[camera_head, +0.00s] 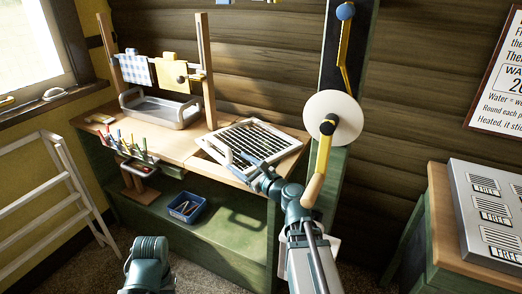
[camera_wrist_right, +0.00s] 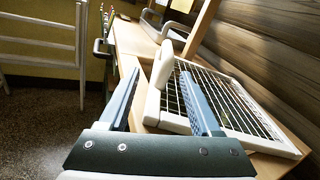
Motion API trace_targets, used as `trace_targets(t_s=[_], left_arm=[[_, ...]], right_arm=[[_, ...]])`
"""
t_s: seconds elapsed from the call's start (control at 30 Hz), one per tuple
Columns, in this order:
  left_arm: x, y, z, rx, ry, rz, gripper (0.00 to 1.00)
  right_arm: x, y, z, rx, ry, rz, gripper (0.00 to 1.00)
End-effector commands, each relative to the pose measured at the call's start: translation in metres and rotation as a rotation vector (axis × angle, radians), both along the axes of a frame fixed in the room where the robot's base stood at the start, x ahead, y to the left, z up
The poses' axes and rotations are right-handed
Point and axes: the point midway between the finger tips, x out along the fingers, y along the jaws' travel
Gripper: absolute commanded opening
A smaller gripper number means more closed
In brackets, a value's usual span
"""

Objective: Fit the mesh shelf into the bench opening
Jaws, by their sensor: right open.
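The mesh shelf (camera_head: 262,139), a white frame with a dark wire grid, lies on the right part of the wooden bench (camera_head: 180,147). It also shows in the right wrist view (camera_wrist_right: 232,100), with a white upright handle (camera_wrist_right: 163,66) on its near left side. My right gripper (camera_head: 243,160) is open at that handle. In the right wrist view its two blue fingers (camera_wrist_right: 160,75) stand on either side of the handle; I cannot tell whether they touch it. The bench opening cannot be made out. A teal part of my left arm shows at the bottom, its fingers unseen.
A metal tray (camera_head: 160,113) stands on the bench, below hanging cloths (camera_head: 172,72). Several coloured tools (camera_head: 132,147) stand at the front left edge. A blue bin (camera_head: 187,207) sits on the green lower shelf. A white disc on a post (camera_head: 333,117) rises right of the mesh shelf.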

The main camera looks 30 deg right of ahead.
Motion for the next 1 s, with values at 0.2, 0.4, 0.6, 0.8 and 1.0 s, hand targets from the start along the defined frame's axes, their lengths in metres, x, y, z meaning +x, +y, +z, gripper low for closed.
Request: trace_targets(t_s=[0.2,0.4,0.6,0.8,1.0], left_arm=[[0.000,0.000,-0.003,0.000,0.000,0.000,0.50],[0.000,0.000,-0.003,0.000,0.000,0.000,0.50],[0.000,0.000,-0.003,0.000,0.000,0.000,0.50],[0.000,0.000,-0.003,0.000,0.000,0.000,0.50],[0.000,0.000,-0.003,0.000,0.000,0.000,0.50]], right_arm=[[0.002,-0.011,0.002,0.057,-0.005,-0.031,0.65],[0.032,-0.003,0.001,0.054,-0.005,-0.026,0.65],[0.067,0.007,0.001,0.052,-0.005,-0.027,0.65],[0.082,0.012,0.001,0.052,-0.005,-0.028,0.65],[0.084,0.013,0.001,0.051,-0.004,-0.028,0.65]])
